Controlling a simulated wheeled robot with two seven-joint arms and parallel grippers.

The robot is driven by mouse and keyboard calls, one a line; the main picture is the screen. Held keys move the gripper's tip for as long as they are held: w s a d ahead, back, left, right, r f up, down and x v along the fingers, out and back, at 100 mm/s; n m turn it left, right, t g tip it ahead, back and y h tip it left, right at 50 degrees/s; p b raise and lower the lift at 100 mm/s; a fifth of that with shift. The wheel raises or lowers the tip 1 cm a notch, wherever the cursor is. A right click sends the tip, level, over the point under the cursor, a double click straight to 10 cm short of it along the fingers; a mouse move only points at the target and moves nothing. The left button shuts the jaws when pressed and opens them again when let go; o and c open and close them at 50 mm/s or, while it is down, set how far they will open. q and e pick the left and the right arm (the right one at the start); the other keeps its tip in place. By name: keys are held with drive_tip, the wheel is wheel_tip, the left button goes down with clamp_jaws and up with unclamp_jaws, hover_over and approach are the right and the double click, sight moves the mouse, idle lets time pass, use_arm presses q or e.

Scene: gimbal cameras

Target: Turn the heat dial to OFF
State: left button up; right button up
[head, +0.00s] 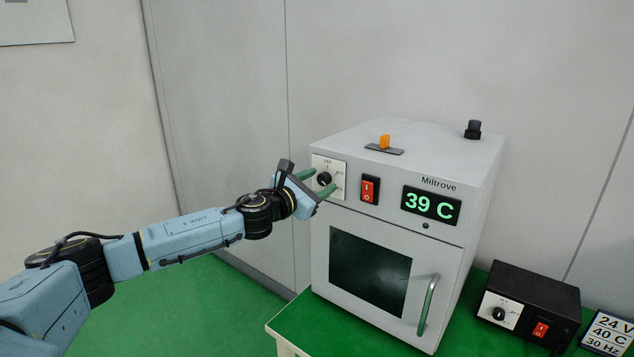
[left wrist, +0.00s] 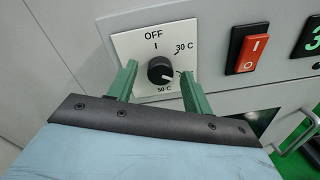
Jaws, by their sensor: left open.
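The heat dial (head: 324,179) is a black round knob on a white plate at the upper left of the white Miltrove oven's front. In the left wrist view the dial (left wrist: 161,71) has OFF printed above, 30 C at upper right and 50 C below. Its white pointer line looks turned to the lower right, away from OFF; the mark there is partly hidden by a finger. My left gripper (head: 321,182) is open, its green fingers either side of the knob. Whether they touch it I cannot tell. My right gripper is not in view.
Right of the dial are a red rocker switch (head: 369,190) and a display (head: 431,205) reading 39 C. An orange lever (head: 384,142) and black knob (head: 473,129) are on top. A black box (head: 530,297) with its own dial and a card (head: 607,334) stand at right.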

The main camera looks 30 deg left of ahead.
use_arm(q)
drive_tip(key=shift+c, duration=0.2)
drive_tip(key=c, duration=0.9)
drive_tip(key=n+p, duration=0.1)
drive_tip(key=n, duration=0.5)
drive_tip(key=n+p, duration=0.1)
drive_tip(key=n, duration=0.4)
drive_tip(key=shift+n+p, duration=0.3)
drive_tip(key=shift+p, duration=0.1)
drive_tip(key=n+p, duration=0.1)
drive_tip(key=n, duration=0.5)
drive_tip(key=shift+d+n+y+p, duration=0.1)
drive_tip(key=shift+n+y+p, duration=0.2)
drive_tip(key=shift+p, duration=0.1)
drive_tip(key=n+p, duration=0.2)
drive_tip(key=n, duration=0.4)
drive_tip(key=shift+n, duration=0.3)
